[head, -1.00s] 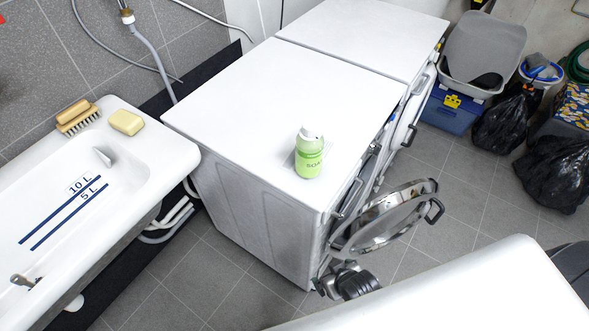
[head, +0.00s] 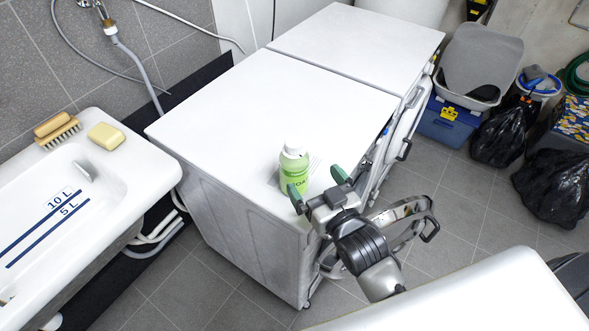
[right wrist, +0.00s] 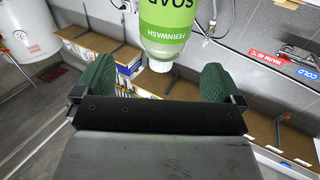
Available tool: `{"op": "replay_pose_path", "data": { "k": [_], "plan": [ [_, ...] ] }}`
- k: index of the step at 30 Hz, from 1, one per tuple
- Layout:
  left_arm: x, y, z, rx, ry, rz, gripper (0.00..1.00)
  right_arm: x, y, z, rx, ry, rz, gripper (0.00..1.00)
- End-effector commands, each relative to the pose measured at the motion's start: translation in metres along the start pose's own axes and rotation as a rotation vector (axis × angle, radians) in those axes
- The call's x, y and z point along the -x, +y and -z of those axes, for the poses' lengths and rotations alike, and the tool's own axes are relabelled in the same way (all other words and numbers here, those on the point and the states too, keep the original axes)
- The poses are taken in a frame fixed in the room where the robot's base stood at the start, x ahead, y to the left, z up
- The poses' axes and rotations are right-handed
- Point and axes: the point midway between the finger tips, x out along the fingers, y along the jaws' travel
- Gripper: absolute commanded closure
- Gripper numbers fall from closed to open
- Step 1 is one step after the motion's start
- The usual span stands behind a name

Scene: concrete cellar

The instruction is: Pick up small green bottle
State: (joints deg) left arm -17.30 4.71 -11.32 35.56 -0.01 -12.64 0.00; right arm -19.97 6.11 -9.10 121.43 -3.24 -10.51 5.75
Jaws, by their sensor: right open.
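The small green bottle (head: 291,171) with a white cap stands upright near the front corner of the white washing machine top. My right gripper (head: 316,183) is open, with its two green-padded fingers pointing at the bottle from the front right. One finger overlaps the bottle's lower part in the head view. In the right wrist view the bottle (right wrist: 170,28) appears upside down, just ahead of and between the open fingers (right wrist: 157,79). Its label reads SOAP and FERNWASH. The fingers do not visibly grip it. My left gripper is not in view.
The washing machine top (head: 235,105) is otherwise largely clear. Its open round door (head: 405,210) hangs below my right arm. A white sink (head: 130,170) with a brush (head: 57,130) and yellow soap (head: 106,136) stands left. Black bags (head: 552,186) lie at the right.

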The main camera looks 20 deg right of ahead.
Motion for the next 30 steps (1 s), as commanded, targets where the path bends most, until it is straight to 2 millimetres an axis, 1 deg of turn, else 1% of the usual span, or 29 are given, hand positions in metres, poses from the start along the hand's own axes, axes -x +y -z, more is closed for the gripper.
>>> {"op": "replay_pose_path", "data": {
  "k": [1,3,11,15,19,22,28,29,30],
  "plan": [
    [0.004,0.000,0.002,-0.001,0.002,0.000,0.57,-0.010,0.000,0.003,0.000,0.001,0.000,0.02],
    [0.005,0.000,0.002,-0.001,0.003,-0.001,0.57,-0.020,0.000,0.002,0.000,-0.001,0.000,0.02],
    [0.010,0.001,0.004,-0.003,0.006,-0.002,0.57,-0.042,-0.002,0.002,-0.001,-0.003,0.000,0.02],
    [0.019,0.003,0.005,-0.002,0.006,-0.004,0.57,-0.064,-0.005,0.003,-0.001,-0.003,0.001,0.02],
    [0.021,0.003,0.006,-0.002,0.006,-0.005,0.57,-0.080,-0.005,0.001,0.000,-0.003,0.000,0.02],
    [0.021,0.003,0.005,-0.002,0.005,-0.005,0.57,-0.085,-0.005,0.000,-0.001,-0.004,0.000,0.02],
    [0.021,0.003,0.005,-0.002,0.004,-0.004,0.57,-0.086,-0.005,-0.001,0.000,-0.004,0.000,0.02],
    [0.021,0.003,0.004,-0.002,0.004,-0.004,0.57,-0.086,-0.005,-0.001,0.000,-0.004,0.000,0.05],
    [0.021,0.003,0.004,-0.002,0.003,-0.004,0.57,-0.086,-0.005,-0.001,0.000,-0.004,0.000,0.11]
  ]
}}
